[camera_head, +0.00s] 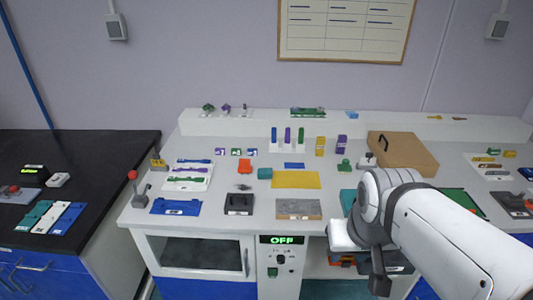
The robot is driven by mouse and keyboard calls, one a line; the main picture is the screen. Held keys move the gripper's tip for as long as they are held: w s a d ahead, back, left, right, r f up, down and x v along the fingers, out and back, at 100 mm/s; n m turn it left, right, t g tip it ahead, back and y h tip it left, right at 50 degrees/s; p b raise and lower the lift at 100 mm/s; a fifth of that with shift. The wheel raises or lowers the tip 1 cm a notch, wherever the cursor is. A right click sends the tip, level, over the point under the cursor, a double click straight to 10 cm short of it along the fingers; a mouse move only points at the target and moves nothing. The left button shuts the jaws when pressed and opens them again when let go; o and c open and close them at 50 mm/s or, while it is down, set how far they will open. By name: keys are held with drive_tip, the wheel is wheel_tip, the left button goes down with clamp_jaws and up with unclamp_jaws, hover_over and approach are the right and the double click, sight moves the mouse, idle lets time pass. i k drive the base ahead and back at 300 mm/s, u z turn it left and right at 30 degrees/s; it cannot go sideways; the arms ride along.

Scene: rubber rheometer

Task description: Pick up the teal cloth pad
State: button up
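A flat teal piece (347,199), which may be the teal cloth pad, lies on the white bench right of the grey-brown block. My white arm covers its right part, so its full outline is hidden. Teal strips (34,217) also lie on the black bench at the left, beside white and blue ones. My arm comes in from the lower right, and its wrist is over the bench's front edge. A dark part at its end (379,277), perhaps my gripper, points down in front of the bench. Its fingers cannot be made out, nor whether it holds anything.
A yellow mat (296,180), a grey-brown block (298,209) and a black box (239,204) are left of my arm. A brown case (403,153) stands behind it. A green mat (459,200) is at the right. A red-knobbed lever (133,176) stands at the left edge.

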sight(262, 173)
drive_tip(key=i, duration=0.95)
